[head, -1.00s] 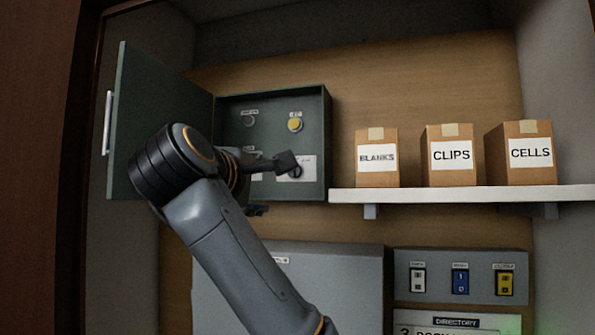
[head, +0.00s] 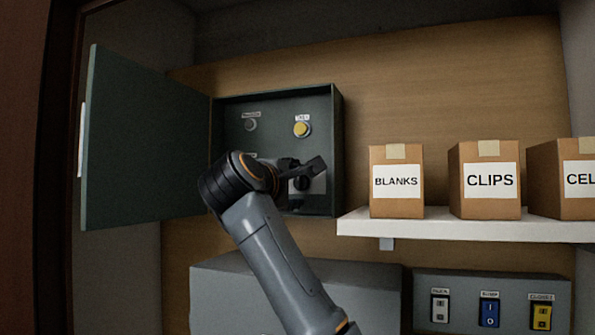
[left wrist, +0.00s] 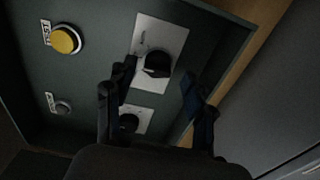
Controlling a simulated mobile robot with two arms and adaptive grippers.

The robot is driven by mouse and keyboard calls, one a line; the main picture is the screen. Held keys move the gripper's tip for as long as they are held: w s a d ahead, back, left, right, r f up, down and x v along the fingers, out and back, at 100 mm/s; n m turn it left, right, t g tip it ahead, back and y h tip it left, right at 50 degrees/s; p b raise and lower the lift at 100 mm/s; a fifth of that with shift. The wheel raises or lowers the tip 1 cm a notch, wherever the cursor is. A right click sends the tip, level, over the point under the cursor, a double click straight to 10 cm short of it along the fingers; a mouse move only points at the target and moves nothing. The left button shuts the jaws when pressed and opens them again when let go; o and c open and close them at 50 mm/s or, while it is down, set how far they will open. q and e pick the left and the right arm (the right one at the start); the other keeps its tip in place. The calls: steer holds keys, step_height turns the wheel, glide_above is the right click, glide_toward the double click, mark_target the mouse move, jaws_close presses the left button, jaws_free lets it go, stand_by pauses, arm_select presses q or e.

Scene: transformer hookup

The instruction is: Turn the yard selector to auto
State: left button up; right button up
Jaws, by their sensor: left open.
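The green control box (head: 335,150) hangs open on the back wall, its door (head: 140,140) swung out to the left. Inside at lower right, a black rotary knob on a white plate (head: 320,184) is partly hidden by my left gripper (head: 303,176). In the left wrist view the knob (left wrist: 157,65) sits on its white plate (left wrist: 150,35), ahead of and between the two fingers. The left gripper (left wrist: 158,98) is open there, and its fingers appear apart from the knob. A second dark knob (left wrist: 128,122) on another plate is partly behind the left finger. My right gripper is not in view.
A yellow button (head: 301,130) and a dark round fitting (head: 250,125) sit higher in the box. A white shelf (head: 450,228) to the right carries cartons, including BLANKS (head: 396,200) and CLIPS (head: 488,205). Below are a grey cabinet (head: 380,290) and a switch panel (head: 460,285).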

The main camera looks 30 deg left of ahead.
arm_select(q)
steer(key=shift+w+a+r, duration=0.1)
steer(key=shift+w+r, duration=0.15)
steer(key=shift+w, duration=0.2)
steer(key=shift+w+f, duration=0.1)
steer(key=shift+w, duration=0.1)
steer(key=c, duration=1.1)
jaws_close()
steer(key=m+b, duration=0.1)
steer(key=m, duration=0.1)
steer(key=m+b, duration=0.1)
steer(key=m, duration=0.1)
steer(key=shift+a+f+m+b, duration=0.1)
steer(key=shift+f+m+b, duration=0.1)
steer(key=shift+m+b, duration=0.1)
steer(key=m+b, duration=0.2)
steer(key=m, duration=0.2)
steer(key=shift+r, duration=0.1)
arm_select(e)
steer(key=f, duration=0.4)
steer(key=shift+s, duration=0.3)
arm_select(q)
steer(key=shift+m, duration=0.3)
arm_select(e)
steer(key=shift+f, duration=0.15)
